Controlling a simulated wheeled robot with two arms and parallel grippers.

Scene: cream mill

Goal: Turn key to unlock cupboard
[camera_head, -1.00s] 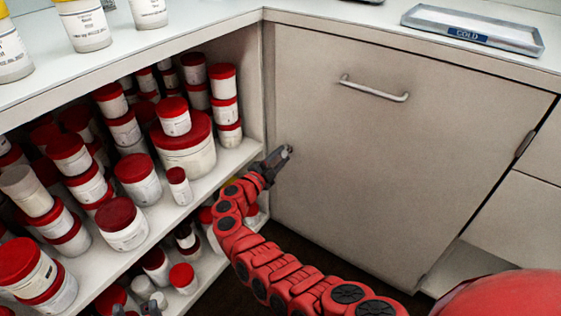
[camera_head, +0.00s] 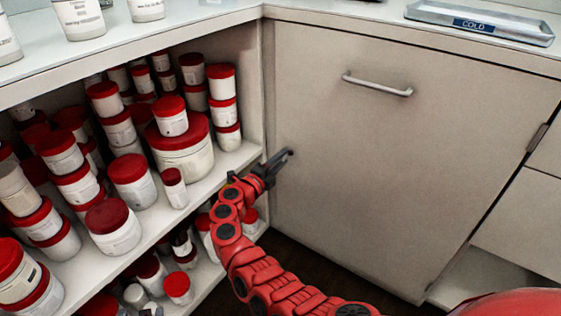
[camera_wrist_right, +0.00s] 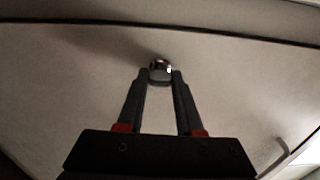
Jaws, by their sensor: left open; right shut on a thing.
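The cupboard door (camera_head: 400,150) is a closed beige panel with a metal bar handle (camera_head: 378,85) near its top. My right gripper (camera_head: 284,158) is at the door's left edge, below handle height. In the right wrist view, my right gripper (camera_wrist_right: 160,77) is shut on a small shiny metal piece, the key (camera_wrist_right: 160,68), against the door face. The fingers hide part of the key, and its angle is unclear. Only a small tip of my left gripper (camera_head: 150,311) shows at the bottom edge, in front of the shelves, and it is open.
Open shelves (camera_head: 232,160) full of red-lidded white jars (camera_head: 182,150) stand left of the door, close to my right arm. A tray labelled COLD (camera_head: 480,24) and several jars sit on the countertop. Dark floor shows below the door.

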